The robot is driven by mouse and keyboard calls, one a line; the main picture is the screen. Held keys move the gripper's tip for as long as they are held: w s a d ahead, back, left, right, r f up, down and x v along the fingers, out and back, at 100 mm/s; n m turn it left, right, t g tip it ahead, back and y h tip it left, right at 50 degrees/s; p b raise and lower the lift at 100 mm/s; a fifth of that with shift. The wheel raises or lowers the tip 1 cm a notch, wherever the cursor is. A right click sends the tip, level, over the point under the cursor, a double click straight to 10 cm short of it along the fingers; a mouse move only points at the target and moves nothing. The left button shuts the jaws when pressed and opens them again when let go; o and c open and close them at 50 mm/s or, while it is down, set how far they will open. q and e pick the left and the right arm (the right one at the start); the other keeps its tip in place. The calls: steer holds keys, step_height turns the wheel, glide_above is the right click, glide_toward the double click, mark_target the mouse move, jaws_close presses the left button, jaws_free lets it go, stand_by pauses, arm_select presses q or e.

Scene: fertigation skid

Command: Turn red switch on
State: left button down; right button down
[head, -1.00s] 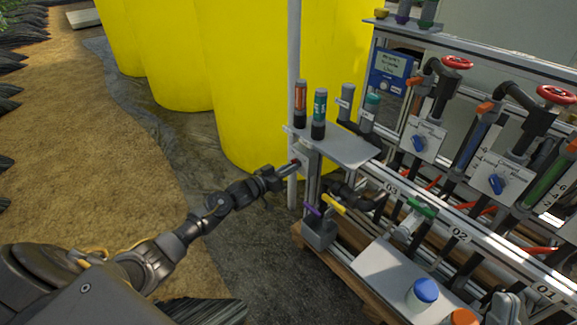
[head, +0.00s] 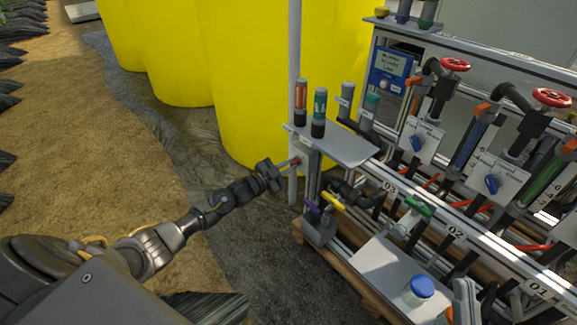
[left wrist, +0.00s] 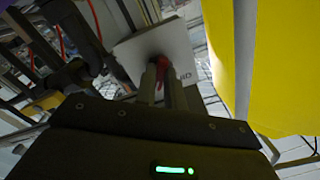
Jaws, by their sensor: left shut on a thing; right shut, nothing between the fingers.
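The red switch (head: 298,160) is on a small grey panel (head: 305,153) at the left end of the skid. In the left wrist view the red switch (left wrist: 163,70) sits on a white plate (left wrist: 180,48) with partly covered dark lettering. My left gripper (head: 293,162) reaches it from the left, and its fingers (left wrist: 163,85) are shut on the red switch, one on each side. The fingers hide part of the switch, so I cannot tell its setting. What seems to be my right gripper (head: 464,292) shows at the bottom right, shut and empty, partly cut off.
A shelf (head: 345,148) with orange- and green-banded cylinders stands above the switch. Yellow tanks (head: 245,80) rise behind. Yellow (head: 334,201) and green (head: 418,206) valve handles and a blue cap (head: 421,287) are to the right. Bare ground lies left.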

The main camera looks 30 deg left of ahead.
arm_select(q)
steer(key=shift+m, duration=0.9)
arm_select(e)
steer(key=shift+a+f, duration=0.1)
arm_select(q)
steer(key=c, duration=1.5)
jaws_free()
steer(key=shift+s+a, duration=0.1)
